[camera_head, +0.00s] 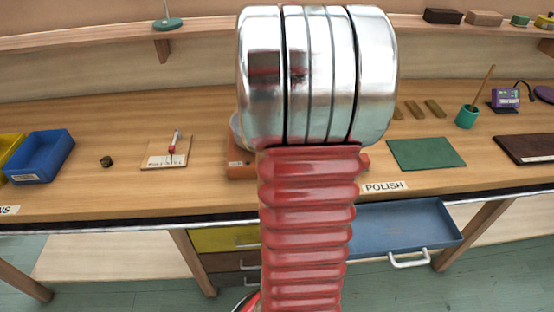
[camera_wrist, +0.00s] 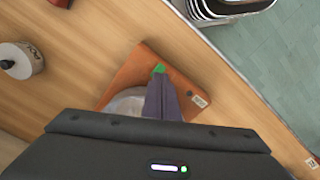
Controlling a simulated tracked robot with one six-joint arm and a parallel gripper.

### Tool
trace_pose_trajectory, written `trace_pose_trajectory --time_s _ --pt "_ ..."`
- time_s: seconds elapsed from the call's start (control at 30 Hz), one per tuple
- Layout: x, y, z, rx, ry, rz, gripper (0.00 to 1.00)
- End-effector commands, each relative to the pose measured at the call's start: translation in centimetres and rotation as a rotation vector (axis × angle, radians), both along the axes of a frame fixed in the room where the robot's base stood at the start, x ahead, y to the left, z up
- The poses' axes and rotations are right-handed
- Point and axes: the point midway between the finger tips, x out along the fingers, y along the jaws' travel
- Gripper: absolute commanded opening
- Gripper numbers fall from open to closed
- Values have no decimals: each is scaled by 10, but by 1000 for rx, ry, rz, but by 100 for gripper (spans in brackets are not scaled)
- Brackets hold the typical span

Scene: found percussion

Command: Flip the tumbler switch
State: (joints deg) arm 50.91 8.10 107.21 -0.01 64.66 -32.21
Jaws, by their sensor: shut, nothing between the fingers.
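The tumbler has an orange base (camera_head: 240,168) with a pale drum (camera_head: 237,127) on it. My red and silver arm hides most of it in the head view. In the wrist view the orange base (camera_wrist: 190,84) lies under my gripper (camera_wrist: 160,82), with part of the pale drum (camera_wrist: 122,104) beside the fingers. My gripper is shut and empty, its tips over the base. A small green part (camera_wrist: 158,69) shows right at the fingertips; it may be the switch. I cannot tell whether the fingers touch it. The head view hides my gripper.
A white round container (camera_wrist: 22,62) with a dark knob stands left in the wrist view. In the head view a green mat (camera_head: 427,153) lies right of the tumbler, and a blue drawer (camera_head: 405,226) stands open below. Blue (camera_head: 42,156) and yellow bins stand far left.

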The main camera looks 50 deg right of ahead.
Motion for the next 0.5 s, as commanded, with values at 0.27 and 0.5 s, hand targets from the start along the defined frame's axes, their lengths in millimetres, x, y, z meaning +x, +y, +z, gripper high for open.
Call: trace_pose_trajectory --time_s 0.27,0.5 --pt "0 0 16 0 0 0 0" --pt "0 0 24 0 0 0 0"
